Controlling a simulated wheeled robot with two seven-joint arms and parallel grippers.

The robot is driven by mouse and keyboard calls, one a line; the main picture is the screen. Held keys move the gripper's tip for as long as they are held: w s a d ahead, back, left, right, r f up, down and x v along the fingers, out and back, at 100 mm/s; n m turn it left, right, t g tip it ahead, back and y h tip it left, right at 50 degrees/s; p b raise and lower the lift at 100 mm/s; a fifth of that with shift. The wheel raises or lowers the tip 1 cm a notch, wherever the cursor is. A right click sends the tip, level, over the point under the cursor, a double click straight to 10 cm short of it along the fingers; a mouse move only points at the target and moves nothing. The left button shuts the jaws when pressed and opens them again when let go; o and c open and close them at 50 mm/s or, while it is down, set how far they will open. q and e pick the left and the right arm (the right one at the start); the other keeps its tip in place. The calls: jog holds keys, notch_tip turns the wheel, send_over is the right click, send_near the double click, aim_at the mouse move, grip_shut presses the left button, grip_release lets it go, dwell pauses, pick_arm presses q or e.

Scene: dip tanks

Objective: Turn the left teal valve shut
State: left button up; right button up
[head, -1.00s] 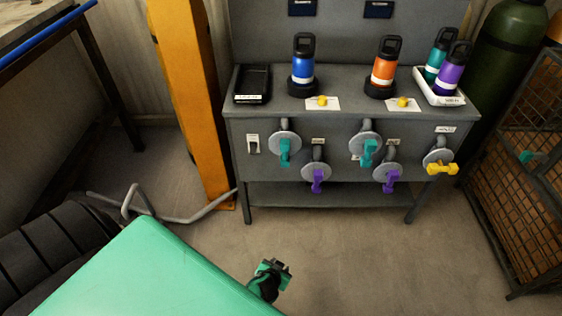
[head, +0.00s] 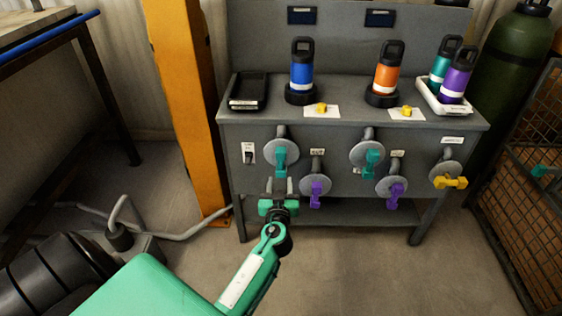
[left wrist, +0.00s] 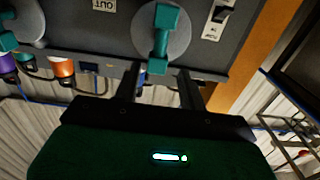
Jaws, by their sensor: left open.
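The left teal valve (head: 281,157) is on the grey cabinet's front, upper row at left. Its teal handle points down in front of a round grey disc. My left gripper (head: 281,187) is open just below it, fingers pointing at the cabinet. In the left wrist view the teal handle (left wrist: 161,40) stands nearly upright, its near end between the two open fingertips (left wrist: 160,78). I cannot tell whether a finger touches it. A second teal valve (head: 371,160) sits farther right. My right gripper is not in view.
Purple valves (head: 315,190) (head: 396,191) sit lower, and a yellow-handled valve (head: 448,180) is at right. Bottles stand on the cabinet top (head: 350,117). An orange post (head: 186,110) rises at left.

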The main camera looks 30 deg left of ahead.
aim_at(281, 163)
pick_arm(q)
jog(key=p+x, duration=0.1)
jog(key=x, duration=1)
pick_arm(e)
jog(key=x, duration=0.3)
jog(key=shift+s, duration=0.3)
pick_arm(q)
jog(key=shift+f, duration=0.1)
grip_shut()
